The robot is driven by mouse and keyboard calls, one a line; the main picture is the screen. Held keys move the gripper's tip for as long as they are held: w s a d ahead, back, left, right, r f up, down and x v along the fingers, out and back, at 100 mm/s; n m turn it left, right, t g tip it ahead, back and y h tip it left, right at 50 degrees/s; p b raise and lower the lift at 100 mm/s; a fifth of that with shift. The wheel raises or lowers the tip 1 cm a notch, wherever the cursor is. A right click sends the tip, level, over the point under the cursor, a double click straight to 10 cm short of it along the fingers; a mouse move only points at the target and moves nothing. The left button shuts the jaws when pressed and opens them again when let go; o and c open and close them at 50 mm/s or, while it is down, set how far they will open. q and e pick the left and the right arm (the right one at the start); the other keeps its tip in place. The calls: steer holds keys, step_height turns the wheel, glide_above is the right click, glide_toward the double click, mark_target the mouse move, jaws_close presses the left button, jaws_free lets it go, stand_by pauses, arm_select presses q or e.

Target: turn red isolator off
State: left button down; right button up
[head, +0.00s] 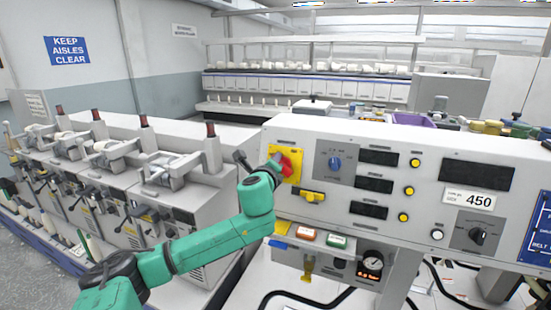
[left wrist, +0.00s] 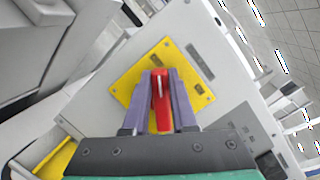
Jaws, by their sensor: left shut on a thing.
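The red isolator (head: 287,168) is a red handle on a yellow plate (head: 296,158) at the left end of the grey control panel (head: 400,136). My left gripper (head: 279,162) reaches it from the left and partly hides it in the head view. In the left wrist view the red isolator handle (left wrist: 161,100) stands between the two purple-grey fingers of my left gripper (left wrist: 160,92), which are shut on it. The yellow plate (left wrist: 184,72) lies behind, tilted in that picture. My right gripper is not in view.
A blue selector knob (head: 335,162), several yellow buttons (head: 409,190) and dark displays sit right of the isolator. A yellow latch-like part (head: 313,197) is just below. Winding machines (head: 130,170) stand at left.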

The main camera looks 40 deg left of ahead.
arm_select(q)
steer(key=n, duration=0.2)
steer(key=f+n+g+p, duration=0.1)
steer(key=n, duration=0.2)
steer(key=shift+s+a+n, duration=0.1)
steer(key=shift+s+n, duration=0.05)
steer(key=shift+n, duration=0.15)
steer(key=shift+s+f+n+g+p, duration=0.1)
steer(key=shift+f+n+g+p, duration=0.3)
steer(key=shift+n, duration=0.5)
steer(key=shift+r, duration=0.1)
steer(key=c, duration=0.7)
jaws_free()
